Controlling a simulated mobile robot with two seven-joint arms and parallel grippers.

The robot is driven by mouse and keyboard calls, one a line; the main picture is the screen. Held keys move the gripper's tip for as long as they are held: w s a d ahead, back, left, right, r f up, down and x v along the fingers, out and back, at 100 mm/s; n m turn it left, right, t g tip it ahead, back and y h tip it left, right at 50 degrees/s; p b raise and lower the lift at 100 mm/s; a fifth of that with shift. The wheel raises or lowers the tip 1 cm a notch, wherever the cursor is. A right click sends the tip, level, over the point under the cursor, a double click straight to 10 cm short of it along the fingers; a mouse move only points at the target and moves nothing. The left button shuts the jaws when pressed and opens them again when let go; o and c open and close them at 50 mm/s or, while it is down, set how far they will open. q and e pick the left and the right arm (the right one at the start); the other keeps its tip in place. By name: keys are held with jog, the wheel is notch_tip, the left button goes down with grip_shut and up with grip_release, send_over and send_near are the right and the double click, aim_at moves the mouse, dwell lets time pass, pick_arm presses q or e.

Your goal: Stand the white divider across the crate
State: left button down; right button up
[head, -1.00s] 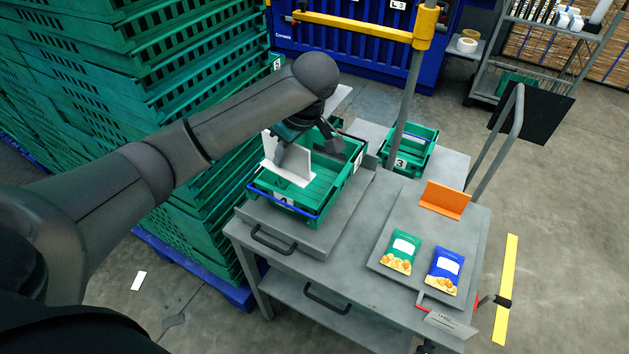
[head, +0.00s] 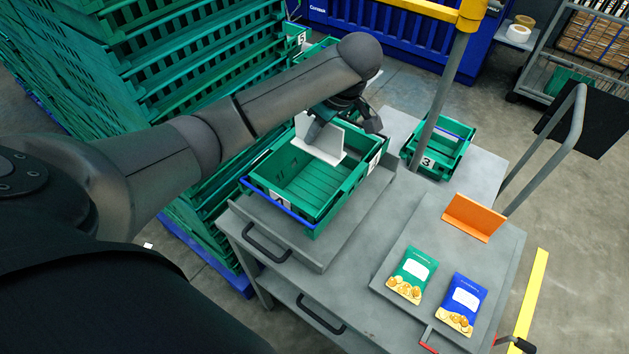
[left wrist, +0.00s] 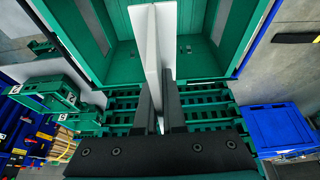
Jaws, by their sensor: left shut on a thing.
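The white divider (head: 319,140) is an upright plate with a flat white foot. My left gripper (head: 341,118) is shut on it at the far part of the green crate (head: 306,226), which stands on the grey cart. In the left wrist view the divider (left wrist: 151,44) is between the two dark fingers of the gripper (left wrist: 160,82), with green crate walls (left wrist: 96,60) on both sides. I cannot tell whether its foot touches the crate floor. The near part of the crate is empty. My right gripper is not in view.
An orange divider (head: 473,217), a green packet (head: 412,274) and a blue packet (head: 462,303) are on the grey board at the right. A smaller green crate (head: 440,150) stands behind the cart's post. Tall green crate stacks (head: 180,60) rise at the left.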

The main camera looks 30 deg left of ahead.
aim_at(330, 153)
pick_arm(q)
notch_tip(330, 153, down, 8)
jog(key=shift+s+f+b, duration=0.1)
jog(key=shift+b, duration=0.5)
jog(key=shift+f+b, duration=0.6)
jog(key=shift+f, duration=1.95)
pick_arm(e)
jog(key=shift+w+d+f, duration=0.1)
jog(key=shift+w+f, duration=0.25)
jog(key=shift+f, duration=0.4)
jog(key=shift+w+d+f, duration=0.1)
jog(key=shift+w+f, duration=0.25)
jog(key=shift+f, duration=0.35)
pick_arm(q)
jog(key=shift+f, duration=0.1)
jog(key=c, duration=1)
grip_release()
jog(key=p+v, duration=0.2)
jog(key=v, duration=1)
jog(key=shift+p, duration=0.3)
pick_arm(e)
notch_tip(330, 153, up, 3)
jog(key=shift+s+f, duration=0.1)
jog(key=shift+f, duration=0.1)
